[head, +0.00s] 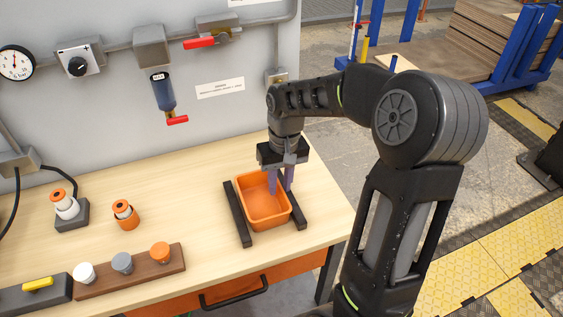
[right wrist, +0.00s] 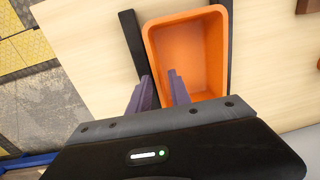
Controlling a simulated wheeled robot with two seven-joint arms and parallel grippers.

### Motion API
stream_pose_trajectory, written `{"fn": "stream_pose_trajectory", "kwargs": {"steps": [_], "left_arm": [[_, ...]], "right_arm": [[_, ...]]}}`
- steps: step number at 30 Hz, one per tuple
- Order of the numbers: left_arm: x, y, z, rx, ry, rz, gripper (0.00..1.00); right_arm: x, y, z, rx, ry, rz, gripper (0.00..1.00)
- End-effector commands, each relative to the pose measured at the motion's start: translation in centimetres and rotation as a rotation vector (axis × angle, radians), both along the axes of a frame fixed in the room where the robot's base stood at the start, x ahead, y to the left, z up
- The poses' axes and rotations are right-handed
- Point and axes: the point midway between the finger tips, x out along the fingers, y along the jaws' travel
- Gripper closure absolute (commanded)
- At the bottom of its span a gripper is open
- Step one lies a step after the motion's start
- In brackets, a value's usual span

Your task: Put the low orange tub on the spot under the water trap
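The low orange tub (head: 250,213) stands upright and empty on the table, between two dark rails. It also shows in the right wrist view (right wrist: 188,50). My right gripper (head: 280,188) points down at the tub's right wall. Its fingers (right wrist: 160,77) are apart, one over the tub's inside and one outside the wall; whether they touch the wall I cannot tell. The water trap (head: 162,92), a dark blue bowl with a red handle (head: 177,120), hangs on the grey panel. The table below it is bare wood, with no marked spot that I can see. My left gripper is not in view.
On the table's left are an orange-and-white part (head: 125,214), another in a dark holder (head: 72,214), a brown strip with knobs (head: 130,271) and a dark block with a yellow piece (head: 38,285). Table between tub and panel is clear.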

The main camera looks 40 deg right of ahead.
Motion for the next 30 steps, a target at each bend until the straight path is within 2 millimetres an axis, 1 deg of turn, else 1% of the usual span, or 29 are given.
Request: {"fn": "stream_pose_trajectory", "kwargs": {"steps": [1, 2, 5, 12, 15, 18, 21, 23, 30], "left_arm": [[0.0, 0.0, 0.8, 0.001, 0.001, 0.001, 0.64], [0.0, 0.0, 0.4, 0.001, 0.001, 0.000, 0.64], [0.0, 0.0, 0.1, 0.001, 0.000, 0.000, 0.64], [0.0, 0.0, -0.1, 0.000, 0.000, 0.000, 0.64], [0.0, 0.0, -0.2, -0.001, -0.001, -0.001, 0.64], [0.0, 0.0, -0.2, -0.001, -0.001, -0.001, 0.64], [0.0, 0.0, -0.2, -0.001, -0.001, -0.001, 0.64], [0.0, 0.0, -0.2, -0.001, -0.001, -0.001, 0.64], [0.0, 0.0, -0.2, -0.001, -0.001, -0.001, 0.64]], "right_arm": [[0.0, 0.0, 1.1, -0.001, -0.002, -0.001, 0.76], [0.1, -0.1, 1.1, -0.001, -0.004, -0.001, 0.76], [0.1, -0.2, 2.7, -0.002, -0.006, 0.000, 0.76], [0.0, -0.5, 7.9, -0.002, -0.007, 0.001, 0.76], [-0.1, -0.6, 9.8, -0.002, -0.005, 0.000, 0.76], [-0.1, -0.7, 11.3, -0.001, -0.003, 0.000, 0.76], [-0.2, -0.8, 12.2, -0.001, -0.002, 0.000, 0.76], [-0.2, -0.8, 12.4, -0.001, -0.002, 0.000, 0.76], [-0.2, -0.8, 12.5, 0.000, -0.001, 0.000, 0.76]]}}
